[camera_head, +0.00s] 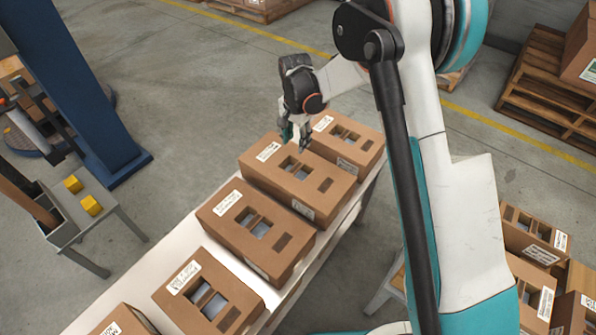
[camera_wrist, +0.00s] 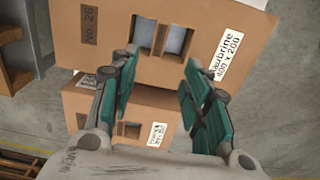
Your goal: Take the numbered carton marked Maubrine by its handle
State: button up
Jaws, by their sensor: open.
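The Maubrine carton (camera_head: 262,176) is a brown box on the pale bench, second from the far end of the row. In the wrist view its top (camera_wrist: 205,22) carries a white label reading "aubrine 400 x 200", its start hidden, and a dark "No. 26" patch. Two openings lie between these, with a narrow cardboard strip, the handle (camera_wrist: 160,38), between them. My gripper (camera_head: 295,138) is over the far part of this carton, apart from the handle. In the wrist view my gripper (camera_wrist: 160,75) has its teal fingers spread, with nothing between them.
Another carton (camera_head: 362,143) stands just beyond, at the row's far end. Nearer cartons (camera_head: 222,218) continue along the bench (camera_head: 190,240). A small table with yellow blocks (camera_head: 90,205) and a blue post (camera_head: 75,85) stand left. More cartons (camera_head: 530,285) are at lower right.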

jog(key=b, duration=0.2)
send_over(296, 168)
jog(key=f, duration=0.7)
jog(key=shift+w+f, duration=0.25)
jog(key=shift+f, duration=0.05)
jog(key=shift+s+f+b, duration=0.15)
jog(key=shift+f+b, duration=1.15)
jog(key=shift+f, duration=1.35)
jog(key=shift+r, duration=0.1)
jog(key=shift+c, duration=0.5)
grip_shut()
